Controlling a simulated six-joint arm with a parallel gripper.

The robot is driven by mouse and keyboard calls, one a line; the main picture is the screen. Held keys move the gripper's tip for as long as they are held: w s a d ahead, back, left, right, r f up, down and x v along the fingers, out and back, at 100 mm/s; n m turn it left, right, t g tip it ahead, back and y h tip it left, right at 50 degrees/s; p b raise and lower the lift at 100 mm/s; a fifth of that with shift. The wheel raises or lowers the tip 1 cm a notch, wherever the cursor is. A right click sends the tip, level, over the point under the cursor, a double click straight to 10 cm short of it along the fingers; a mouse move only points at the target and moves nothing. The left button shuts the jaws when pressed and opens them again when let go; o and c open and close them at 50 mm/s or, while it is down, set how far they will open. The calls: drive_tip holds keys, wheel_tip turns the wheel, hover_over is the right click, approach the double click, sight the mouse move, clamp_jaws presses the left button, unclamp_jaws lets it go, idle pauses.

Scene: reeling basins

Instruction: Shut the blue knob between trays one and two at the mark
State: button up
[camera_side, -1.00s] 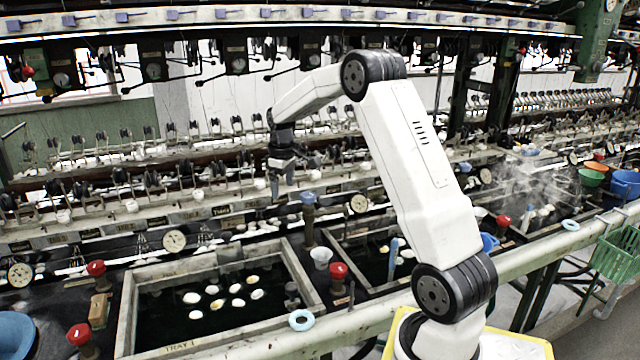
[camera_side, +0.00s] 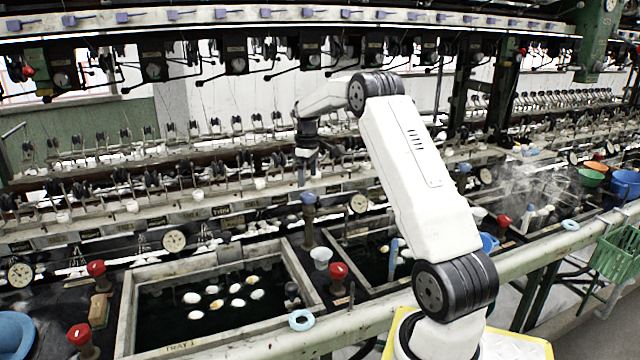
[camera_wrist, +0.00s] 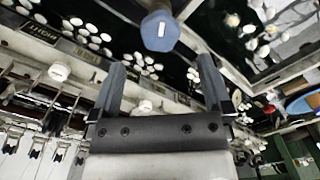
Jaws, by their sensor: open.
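The blue knob (camera_side: 308,199) tops a dark post between tray one (camera_side: 126,310) and tray two (camera_side: 335,236). In the wrist view the blue knob (camera_wrist: 160,38) is at the top centre, with a small white mark on its face. My gripper (camera_side: 303,180) points down above the knob in the side view, with a small gap. In the wrist view my gripper (camera_wrist: 163,70) has its two dark fingers spread and empty. The knob lies beyond the fingertips, roughly centred between them, and the fingers do not touch it.
Red knobs (camera_side: 338,271) stand near the trays' front. White cocoons (camera_side: 212,290) float in tray one. A white cup (camera_side: 321,257) stands just right of the blue knob's post. A pale blue ring (camera_side: 302,320) lies on the front rail. Reeling gear and gauges line the back.

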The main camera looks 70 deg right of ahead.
sight(308, 194)
drive_tip(key=shift+f, duration=3.05)
drive_tip(key=c, duration=1.3)
drive_tip(key=shift+m, duration=3)
drive_tip(key=shift+o, duration=0.2)
drive_tip(key=o, duration=1.3)
drive_tip(key=shift+c, duration=0.2)
